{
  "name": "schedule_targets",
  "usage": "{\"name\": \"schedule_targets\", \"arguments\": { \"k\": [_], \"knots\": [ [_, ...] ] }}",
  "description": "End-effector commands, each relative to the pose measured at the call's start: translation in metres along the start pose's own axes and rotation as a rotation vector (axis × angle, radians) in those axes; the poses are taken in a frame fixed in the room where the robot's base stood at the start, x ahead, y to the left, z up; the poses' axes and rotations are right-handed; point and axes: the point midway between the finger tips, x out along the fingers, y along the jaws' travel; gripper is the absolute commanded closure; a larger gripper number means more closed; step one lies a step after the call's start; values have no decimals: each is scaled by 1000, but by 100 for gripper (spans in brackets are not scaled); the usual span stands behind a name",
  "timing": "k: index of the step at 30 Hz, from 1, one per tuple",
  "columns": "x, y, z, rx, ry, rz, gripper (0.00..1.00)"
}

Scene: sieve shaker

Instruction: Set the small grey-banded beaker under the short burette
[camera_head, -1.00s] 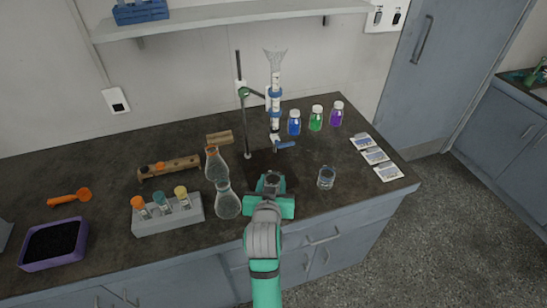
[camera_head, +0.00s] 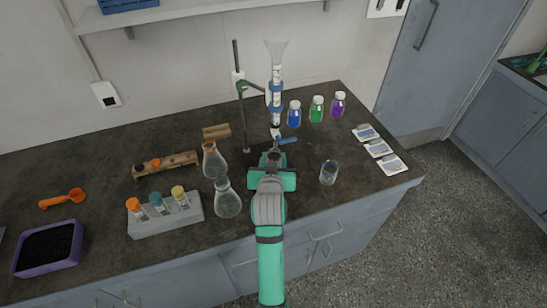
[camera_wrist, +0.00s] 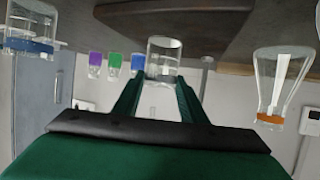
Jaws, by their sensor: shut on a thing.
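My gripper (camera_head: 272,164) is shut on a small clear beaker, with its green fingers on either side of it in the wrist view. The beaker (camera_wrist: 163,58) has a faint greyish band and appears upside down there, as the whole view does. In the head view, its dark rim (camera_head: 273,154) shows at my gripper's far end. The burette (camera_head: 276,95), with blue clamps and a funnel top, hangs on a stand (camera_head: 239,90). The beaker is just in front of and below the burette's tip. I cannot tell if it touches the dark base plate (camera_wrist: 170,20).
A blue-banded beaker (camera_wrist: 28,40) stands right of my gripper and also shows in the head view (camera_head: 328,173). A clear flask (camera_head: 227,199) and an orange-banded flask (camera_head: 213,160) stand close on the left. Blue, green and purple bottles (camera_head: 317,109) stand behind right.

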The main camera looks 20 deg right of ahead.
Motion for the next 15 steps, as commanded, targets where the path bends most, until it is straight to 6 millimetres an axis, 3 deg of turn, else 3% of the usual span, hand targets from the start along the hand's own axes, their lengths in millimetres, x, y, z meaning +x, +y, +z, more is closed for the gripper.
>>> {"name": "schedule_targets", "arguments": {
  "k": [7, 8, 9, 10, 15],
  "knots": [
    [2, 3, 3, 2, -1, 5, 84],
    [2, 3, 3, 2, 0, 4, 57],
    [1, 3, 3, 2, 0, 4, 48],
    [1, 2, 3, 1, 0, 3, 43],
    [1, 2, 2, 1, 0, 3, 43]
  ]
}}
